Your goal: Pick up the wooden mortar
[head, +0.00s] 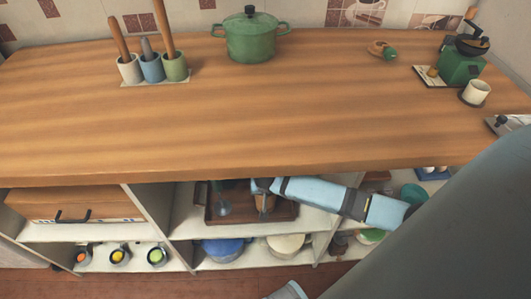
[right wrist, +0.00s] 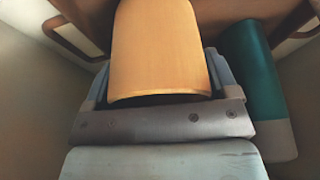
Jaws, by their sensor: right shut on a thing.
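The wooden mortar (right wrist: 160,48) fills the middle of the right wrist view, smooth and light orange-brown. My right gripper (right wrist: 157,80) is shut on it, with a finger on each side. In the head view my right arm reaches into the open shelf under the counter, and the right gripper (head: 263,188) is at the brown tray (head: 286,213). The mortar (head: 265,203) shows only in part below the gripper there. I cannot tell whether it touches the tray.
A teal vessel (right wrist: 252,85) stands close beside the gripper; a bluish glass (head: 221,198) is in the tray. The wooden counter (head: 250,130) lies just above my arm. A blue pot (head: 222,250) and a cream pot (head: 286,246) sit on the shelf below. The counter's middle is clear.

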